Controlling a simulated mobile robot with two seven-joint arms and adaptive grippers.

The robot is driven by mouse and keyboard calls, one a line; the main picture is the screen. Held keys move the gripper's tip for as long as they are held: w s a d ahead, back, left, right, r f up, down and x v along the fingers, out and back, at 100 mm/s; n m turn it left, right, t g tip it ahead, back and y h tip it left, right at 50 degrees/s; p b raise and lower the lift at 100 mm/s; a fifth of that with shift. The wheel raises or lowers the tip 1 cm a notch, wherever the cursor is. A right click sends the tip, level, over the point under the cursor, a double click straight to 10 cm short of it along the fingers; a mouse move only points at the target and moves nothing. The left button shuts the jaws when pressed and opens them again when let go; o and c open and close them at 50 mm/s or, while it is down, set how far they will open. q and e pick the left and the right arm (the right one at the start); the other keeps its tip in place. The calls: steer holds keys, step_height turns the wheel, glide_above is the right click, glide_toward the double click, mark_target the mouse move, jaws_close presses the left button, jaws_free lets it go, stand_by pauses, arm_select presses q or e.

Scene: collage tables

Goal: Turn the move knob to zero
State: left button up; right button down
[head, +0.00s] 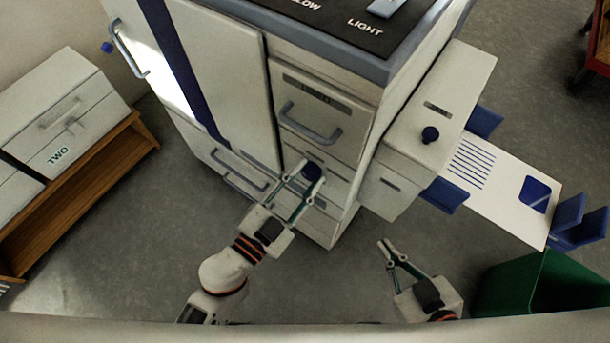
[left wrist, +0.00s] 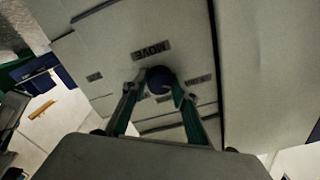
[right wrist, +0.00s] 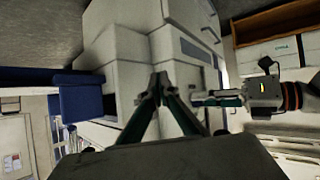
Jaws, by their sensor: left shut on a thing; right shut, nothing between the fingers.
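The move knob is round and dark blue. It sticks out from the white cabinet front in the head view (head: 312,171) and shows at the middle of the left wrist view (left wrist: 160,79), under a dark "MOVE" label (left wrist: 151,51). My left gripper (head: 303,183) has one finger on each side of the knob and is shut on it; the fingertips (left wrist: 159,92) partly cover it. I cannot read its setting. My right gripper (head: 386,243) is shut and empty, over the floor right of the cabinet; its tips meet in the right wrist view (right wrist: 158,80).
The cabinet (head: 310,140) has a drawer handle (head: 308,125) above the knob. A white table (head: 500,190) and a green bin (head: 545,285) lie further right. The floor around my right gripper is open.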

arm_select(q)
steer(key=shift+m, duration=0.3)
steer(key=m, duration=0.5)
steer(key=shift+m+p, duration=0.3)
steer(key=m, duration=0.5)
steer(key=shift+m, duration=0.3)
steer(key=o, duration=1.1)
steer(key=v, duration=1.2)
